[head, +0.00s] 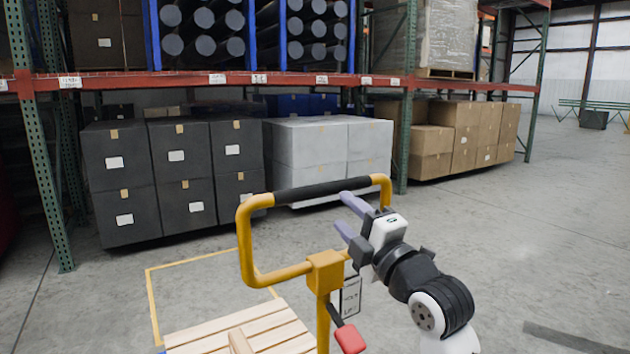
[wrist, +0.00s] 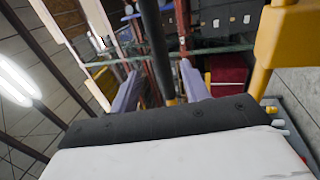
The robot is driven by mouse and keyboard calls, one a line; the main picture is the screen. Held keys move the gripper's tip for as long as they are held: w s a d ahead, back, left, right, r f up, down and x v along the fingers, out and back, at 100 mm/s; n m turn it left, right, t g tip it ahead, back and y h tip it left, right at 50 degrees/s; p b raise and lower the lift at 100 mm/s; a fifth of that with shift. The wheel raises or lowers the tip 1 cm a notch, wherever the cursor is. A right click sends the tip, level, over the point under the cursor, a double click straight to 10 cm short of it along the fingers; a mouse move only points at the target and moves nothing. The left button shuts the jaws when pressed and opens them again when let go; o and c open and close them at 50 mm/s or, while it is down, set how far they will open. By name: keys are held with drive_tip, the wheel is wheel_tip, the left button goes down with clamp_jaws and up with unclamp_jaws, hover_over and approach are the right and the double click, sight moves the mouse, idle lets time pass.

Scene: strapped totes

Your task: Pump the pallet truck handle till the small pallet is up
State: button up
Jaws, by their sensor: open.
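The pallet truck handle (head: 247,240) is a yellow loop with a black grip bar (head: 312,188) across its top. It stands upright on a yellow post (head: 323,325) in the head view. The small pallet (head: 240,335), of pale wooden slats, shows in part at the bottom edge; its height off the floor cannot be told. My gripper (head: 341,212) is open and empty, near the right part of the handle, its purple fingers pointing left. In the wrist view the black bar (wrist: 156,40) runs between the two fingers of my gripper (wrist: 158,69); contact cannot be told.
A red pedal or lever (head: 350,338) and a hanging tag (head: 348,297) are by the post. A yellow outline (head: 151,300) marks the floor. Behind stands a rack with dark totes (head: 120,150), grey boxes (head: 320,145) and brown cartons (head: 465,130).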

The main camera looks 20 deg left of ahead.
sight(317, 186)
drive_tip(key=p+x, duration=0.3)
drive_tip(key=x, duration=0.8)
drive_tip(key=shift+a+p, duration=0.1)
drive_tip(key=shift+p, duration=0.3)
clamp_jaws()
